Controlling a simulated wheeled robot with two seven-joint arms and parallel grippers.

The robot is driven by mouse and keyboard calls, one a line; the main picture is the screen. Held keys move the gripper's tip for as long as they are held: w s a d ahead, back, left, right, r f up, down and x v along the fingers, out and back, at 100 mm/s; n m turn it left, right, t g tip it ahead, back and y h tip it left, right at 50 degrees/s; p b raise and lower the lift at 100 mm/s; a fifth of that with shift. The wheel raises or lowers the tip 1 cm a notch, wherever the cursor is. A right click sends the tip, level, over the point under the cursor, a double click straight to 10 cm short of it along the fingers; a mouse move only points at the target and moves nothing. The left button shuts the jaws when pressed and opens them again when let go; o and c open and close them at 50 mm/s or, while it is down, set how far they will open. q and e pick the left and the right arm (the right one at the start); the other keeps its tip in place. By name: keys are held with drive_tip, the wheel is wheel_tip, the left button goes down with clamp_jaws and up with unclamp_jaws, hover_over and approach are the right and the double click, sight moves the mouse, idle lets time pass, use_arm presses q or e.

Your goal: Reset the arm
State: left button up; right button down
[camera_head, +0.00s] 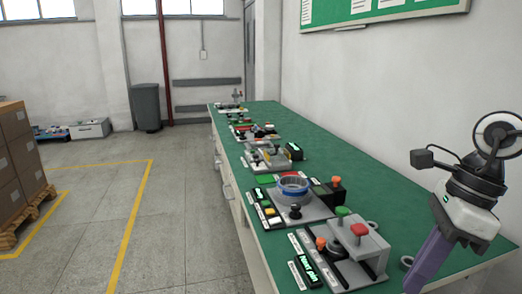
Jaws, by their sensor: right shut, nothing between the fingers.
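My right gripper (418,278) shows at the right of the head view, over the near right part of the green workbench (345,166). Its purple fingers point down and to the left. They are shut with nothing between them. The white gripper body and dark wrist rise above them toward the right edge. My left arm and gripper are not in view.
Several fixtures line the bench, including one with a blue-grey ring (293,186) and a nearer grey fixture (355,248) with red and green knobs. A small grey ring (406,261) lies near the gripper. Boxes (14,160) stand on a pallet at left; floor between is clear.

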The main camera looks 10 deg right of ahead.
drive_tip(key=w+a+f+m+t+y, duration=0.2)
drive_tip(key=w+f+m+t+y, duration=0.3)
drive_tip(key=f+m+t+y, duration=0.65)
wheel_tip(320, 180, down, 10)
drive_tip(key=s+d+f+m+t+h, duration=0.1)
drive_tip(key=s+d+m+t+h, duration=0.15)
drive_tip(key=m+h, duration=1.15)
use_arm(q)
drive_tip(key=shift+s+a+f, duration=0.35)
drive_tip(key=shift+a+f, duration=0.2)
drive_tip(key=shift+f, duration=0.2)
use_arm(e)
drive_tip(key=s+a+f+m+g+y, duration=0.1)
drive_tip(key=s+a+f+m+g, duration=0.1)
drive_tip(key=s+a+f+m, duration=0.4)
drive_tip(key=s+a+f+m+g+y, duration=0.1)
drive_tip(key=s+a+f+m+g, duration=0.2)
drive_tip(key=s+a+f+m, duration=0.3)
drive_tip(key=a+f+m, duration=0.3)
drive_tip(key=f+m, duration=0.2)
drive_tip(key=m, duration=0.2)
drive_tip(key=shift+s+f+g, duration=0.3)
drive_tip(key=shift+s+f, duration=0.05)
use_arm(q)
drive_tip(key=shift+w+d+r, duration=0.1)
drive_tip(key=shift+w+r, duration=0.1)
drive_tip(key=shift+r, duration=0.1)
use_arm(e)
drive_tip(key=shift+m, duration=0.25)
